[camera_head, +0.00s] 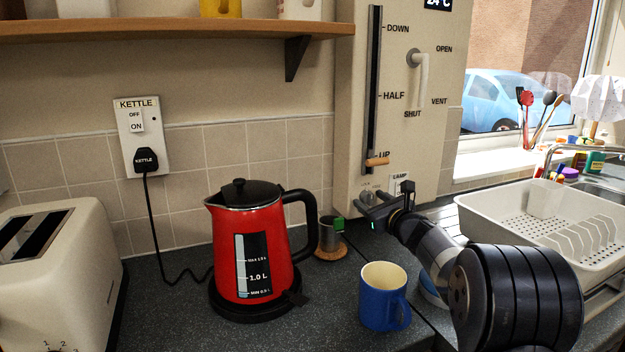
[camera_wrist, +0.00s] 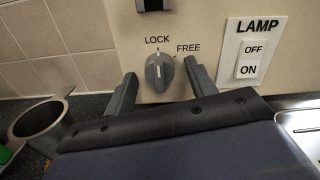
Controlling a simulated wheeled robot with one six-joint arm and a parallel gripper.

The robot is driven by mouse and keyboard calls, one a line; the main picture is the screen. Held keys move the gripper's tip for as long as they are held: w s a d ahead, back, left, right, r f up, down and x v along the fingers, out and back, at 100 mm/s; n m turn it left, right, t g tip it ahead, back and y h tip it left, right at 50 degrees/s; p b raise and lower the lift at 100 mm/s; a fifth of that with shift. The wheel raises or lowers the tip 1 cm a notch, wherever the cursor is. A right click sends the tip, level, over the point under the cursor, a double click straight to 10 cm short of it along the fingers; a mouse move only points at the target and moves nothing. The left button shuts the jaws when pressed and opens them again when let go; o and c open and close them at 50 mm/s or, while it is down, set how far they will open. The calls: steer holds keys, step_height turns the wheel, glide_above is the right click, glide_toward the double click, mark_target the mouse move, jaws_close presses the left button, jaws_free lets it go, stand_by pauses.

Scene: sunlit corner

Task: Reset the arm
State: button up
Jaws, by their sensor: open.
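My gripper (camera_head: 388,203) is at the lower part of the beige wall panel in the head view, with my arm reaching in from the lower right. In the wrist view my gripper (camera_wrist: 160,92) is open. Its two fingers stand apart on either side of a grey round knob (camera_wrist: 160,71) marked LOCK and FREE. The knob's pointer line is near the LOCK side. I cannot tell whether the fingers touch it. Nothing shows held between the fingers.
A white dish rack (camera_head: 545,225) is at right. A LAMP switch (camera_wrist: 252,60) is beside the knob. A shelf (camera_head: 170,28) overhangs at left.

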steer(key=m+p, duration=0.2)
steer(key=p, duration=0.1)
steer(key=shift+r+m, duration=0.2)
steer(key=shift+m, duration=0.1)
steer(key=b+v, duration=0.1)
steer(key=v, duration=0.8)
steer(key=shift+f, duration=0.2)
